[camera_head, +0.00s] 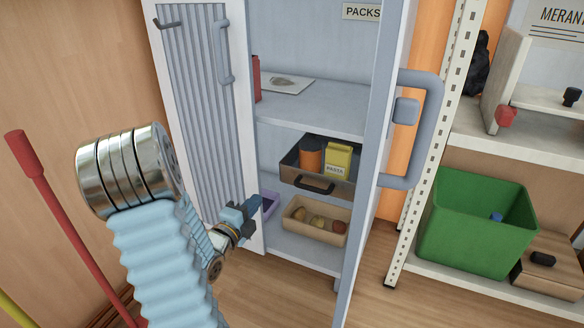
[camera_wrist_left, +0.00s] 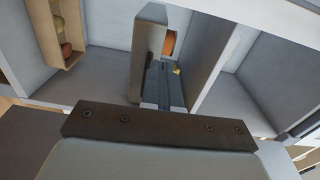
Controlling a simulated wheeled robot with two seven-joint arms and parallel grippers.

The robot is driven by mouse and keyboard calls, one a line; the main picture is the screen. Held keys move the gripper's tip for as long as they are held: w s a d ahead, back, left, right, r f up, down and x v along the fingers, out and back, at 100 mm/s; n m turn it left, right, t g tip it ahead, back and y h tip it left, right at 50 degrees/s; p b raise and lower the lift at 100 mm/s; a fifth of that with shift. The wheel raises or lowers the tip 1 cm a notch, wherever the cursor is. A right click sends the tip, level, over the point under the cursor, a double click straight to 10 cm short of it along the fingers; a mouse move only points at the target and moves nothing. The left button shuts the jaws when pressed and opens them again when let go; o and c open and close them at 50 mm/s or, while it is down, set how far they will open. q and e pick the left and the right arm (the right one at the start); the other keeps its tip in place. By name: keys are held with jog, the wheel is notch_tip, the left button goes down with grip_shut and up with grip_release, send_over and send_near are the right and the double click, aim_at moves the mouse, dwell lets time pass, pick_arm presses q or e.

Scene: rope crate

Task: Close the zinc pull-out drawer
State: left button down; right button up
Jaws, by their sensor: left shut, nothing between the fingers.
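The zinc pull-out drawer (camera_head: 338,193) is a brown-grey metal drawer under the middle shelf of the cabinet. It stands pulled out, with its inside showing from above. It has a dark bar handle (camera_head: 314,184) on its front and holds an orange can (camera_head: 310,154) and a yellow pasta box (camera_head: 339,160). My left gripper (camera_head: 257,202) is shut and empty, to the left of the drawer and apart from it in the head view. In the left wrist view the shut fingers (camera_wrist_left: 165,88) show before a grey panel (camera_wrist_left: 149,45), with the orange can beyond. My right gripper is out of view.
The corrugated cabinet door (camera_head: 190,100) stands open at the left. A tan bin (camera_head: 300,228) with several round items sits below the drawer, beside a purple tray (camera_head: 269,203). A shelf rack with a green crate (camera_head: 450,225) stands at the right. A red pole (camera_head: 50,200) leans at the left.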

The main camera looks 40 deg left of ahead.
pick_arm(q)
send_near(283, 167)
jog(key=x, duration=0.6)
jog(key=shift+w, duration=0.4)
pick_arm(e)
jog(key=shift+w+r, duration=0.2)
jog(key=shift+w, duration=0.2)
pick_arm(q)
jog(key=shift+w+a+f+b, duration=0.15)
jog(key=shift+w+b, duration=0.2)
jog(key=shift+w, duration=0.05)
jog(key=shift+w+a+f+b, duration=0.15)
jog(key=shift+w+b, duration=0.2)
jog(key=shift+w, duration=0.05)
jog(key=shift+w+a+r, duration=0.15)
jog(key=shift+w+r, duration=0.05)
jog(key=shift+w, duration=0.05)
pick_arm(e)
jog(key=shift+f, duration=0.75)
